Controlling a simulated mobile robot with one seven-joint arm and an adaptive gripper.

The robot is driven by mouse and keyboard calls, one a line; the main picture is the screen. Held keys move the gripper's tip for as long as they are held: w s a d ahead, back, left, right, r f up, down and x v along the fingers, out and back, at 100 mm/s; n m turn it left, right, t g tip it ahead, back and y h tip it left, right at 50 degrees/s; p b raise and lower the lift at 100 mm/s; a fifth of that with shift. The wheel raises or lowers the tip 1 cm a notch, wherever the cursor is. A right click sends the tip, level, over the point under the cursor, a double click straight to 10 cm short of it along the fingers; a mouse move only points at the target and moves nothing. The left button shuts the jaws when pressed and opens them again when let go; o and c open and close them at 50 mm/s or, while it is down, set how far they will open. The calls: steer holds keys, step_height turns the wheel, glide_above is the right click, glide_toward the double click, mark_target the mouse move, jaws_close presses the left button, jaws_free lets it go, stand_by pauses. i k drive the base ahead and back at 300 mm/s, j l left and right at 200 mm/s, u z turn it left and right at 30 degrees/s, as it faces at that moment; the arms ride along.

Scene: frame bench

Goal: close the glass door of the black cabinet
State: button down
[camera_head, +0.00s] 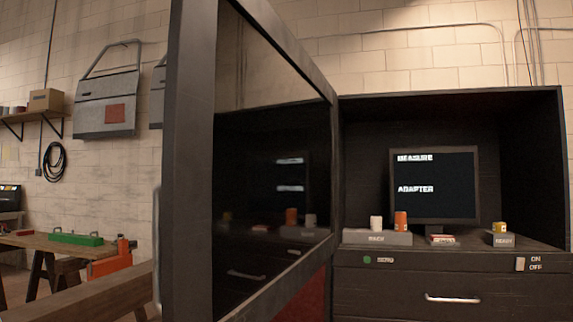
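The black cabinet (450,98) stands at the right, its inside open to view. Its glass door (190,150) stands wide open, swung out toward me from the cabinet's left side. The door's dark frame is close to me and fills the middle of the view. Its glass pane (265,190) reflects the monitor and the small items. A thin pale upright bar (157,245) shows at the door's near left edge; it may be the handle, but I cannot tell for sure. My gripper is not in view.
Inside the cabinet are a monitor (434,187), a white cup (376,223), an orange container (400,220) and a yellow container (500,228). A drawer handle (453,298) is below. At left, a wooden bench (30,241) holds a green case (76,238).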

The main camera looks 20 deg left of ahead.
mark_target(270, 127)
steer(key=k+j+z, duration=0.1)
steer(key=j, duration=0.3)
steer(key=k+j, duration=0.1)
steer(key=j, duration=0.3)
steer(key=k+j+z, duration=0.15)
steer(key=j, duration=0.2)
steer(key=j+z, duration=0.1)
steer(key=j, duration=0.85)
steer(key=i+u, duration=0.25)
steer(key=u, duration=0.2)
